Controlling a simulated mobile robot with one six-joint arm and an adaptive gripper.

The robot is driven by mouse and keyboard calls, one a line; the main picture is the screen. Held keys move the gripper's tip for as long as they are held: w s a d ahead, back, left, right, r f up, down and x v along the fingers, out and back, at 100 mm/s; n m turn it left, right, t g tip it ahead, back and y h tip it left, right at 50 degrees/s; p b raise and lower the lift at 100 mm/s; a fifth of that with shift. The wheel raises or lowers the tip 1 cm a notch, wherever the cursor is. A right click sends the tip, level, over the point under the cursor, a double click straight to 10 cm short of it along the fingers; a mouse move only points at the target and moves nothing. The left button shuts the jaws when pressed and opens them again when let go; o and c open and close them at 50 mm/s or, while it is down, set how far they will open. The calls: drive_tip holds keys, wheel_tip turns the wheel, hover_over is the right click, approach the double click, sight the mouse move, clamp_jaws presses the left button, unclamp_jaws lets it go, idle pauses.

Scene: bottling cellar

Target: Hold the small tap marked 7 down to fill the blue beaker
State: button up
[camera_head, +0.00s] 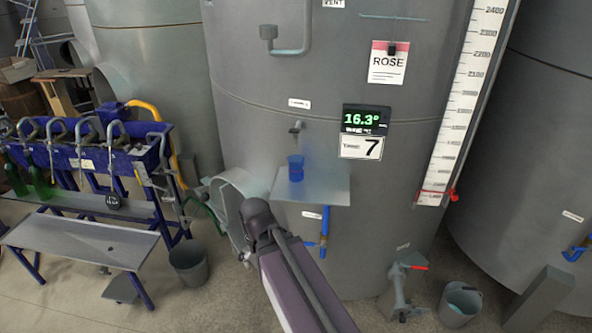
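The small tap (297,127) sticks out of the grey tank marked 7 (371,148), to the left of its display. The blue beaker (295,168) stands upright on a metal shelf (325,192) fixed to the tank, below the tap and apart from it. I cannot tell whether the beaker holds liquid. My arm rises from the bottom of the picture to a dark joint left of and below the shelf. I cannot make out my gripper or its fingers.
A blue pipe with a valve (323,238) hangs under the shelf. A round hatch (236,194) juts out beside my arm. A larger valve (402,284) and a bucket (460,304) are at lower right. A blue bottling rack (90,175) and another bucket (188,264) are at left.

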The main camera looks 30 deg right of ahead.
drive_tip(key=shift+w, duration=0.25)
drive_tip(key=c, duration=1)
drive_tip(key=shift+w+r+y, duration=0.1)
drive_tip(key=shift+w+y, duration=0.15)
drive_tip(key=shift+y, duration=0.15)
clamp_jaws()
drive_tip(key=w+d+r+n+t+y+p, duration=0.1)
drive_tip(key=w+d+r+n+t+y, duration=0.35)
drive_tip(key=w+d+r+y, duration=0.65)
drive_tip(key=w+d+r+n+t+y, duration=0.1)
drive_tip(key=w+d+r+t+y, duration=0.1)
drive_tip(key=d+r+t, duration=0.2)
drive_tip(key=w+d+r+n+t+y, duration=0.1)
drive_tip(key=w+d+r+t+y, duration=0.2)
drive_tip(key=d+r, duration=0.8)
drive_tip(key=d+t+p, duration=0.1)
drive_tip(key=d+t, duration=0.1)
drive_tip(key=d, duration=0.3)
drive_tip(key=shift+r+n, duration=0.2)
drive_tip(key=shift+n, duration=0.15)
